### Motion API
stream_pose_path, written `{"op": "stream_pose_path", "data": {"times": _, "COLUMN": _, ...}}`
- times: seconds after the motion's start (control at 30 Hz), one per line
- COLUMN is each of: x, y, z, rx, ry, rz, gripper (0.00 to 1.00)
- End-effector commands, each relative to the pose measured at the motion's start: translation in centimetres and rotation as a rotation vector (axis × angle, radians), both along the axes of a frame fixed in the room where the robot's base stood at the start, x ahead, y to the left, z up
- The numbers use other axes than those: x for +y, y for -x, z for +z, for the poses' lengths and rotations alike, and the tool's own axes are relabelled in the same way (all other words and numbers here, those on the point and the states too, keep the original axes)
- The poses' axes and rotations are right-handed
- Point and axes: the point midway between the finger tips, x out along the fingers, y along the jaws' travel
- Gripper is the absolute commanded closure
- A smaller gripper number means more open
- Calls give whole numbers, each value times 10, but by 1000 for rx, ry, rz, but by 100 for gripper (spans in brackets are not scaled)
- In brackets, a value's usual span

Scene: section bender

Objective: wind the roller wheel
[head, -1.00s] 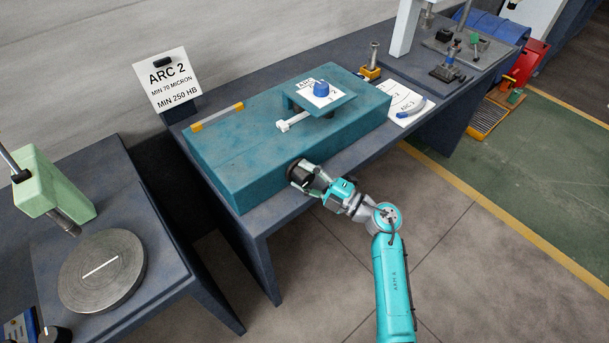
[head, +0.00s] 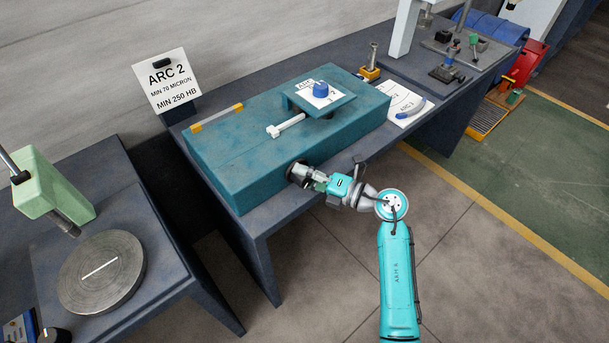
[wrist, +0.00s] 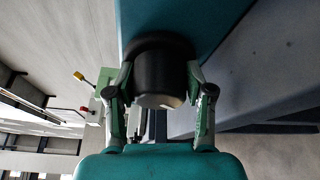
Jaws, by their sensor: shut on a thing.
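The roller wheel is a dark round knob on the front face of the teal bender body (head: 240,178). Little of it shows in the head view behind my gripper (head: 302,174). In the wrist view the wheel (wrist: 160,72) is a black cylinder with a paler end, standing out from the teal face. My gripper (wrist: 160,84) is shut on it, one finger on each side. On top of the bender are a white T-shaped piece (head: 287,126) and a blue knob (head: 321,89) on a white dial card.
The bender stands on a dark bench (head: 275,208) near its front edge. An "ARC 2" sign (head: 167,80) stands behind it. A white card with a blue marker (head: 404,105) lies to its right. A round metal plate (head: 101,272) is on the left bench. The floor in front is clear.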

Motion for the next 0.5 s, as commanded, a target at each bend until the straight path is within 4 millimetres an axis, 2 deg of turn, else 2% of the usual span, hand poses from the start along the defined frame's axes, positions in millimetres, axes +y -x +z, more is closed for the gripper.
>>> {"op": "stream_pose_path", "data": {"times": 0.47, "x": 1, "y": 1, "z": -2, "rx": -4, "ry": 10, "rz": 3, "gripper": 82}}
{"op": "stream_pose_path", "data": {"times": 0.5, "x": 1, "y": 1, "z": -2, "rx": -4, "ry": 10, "rz": 4, "gripper": 38}}
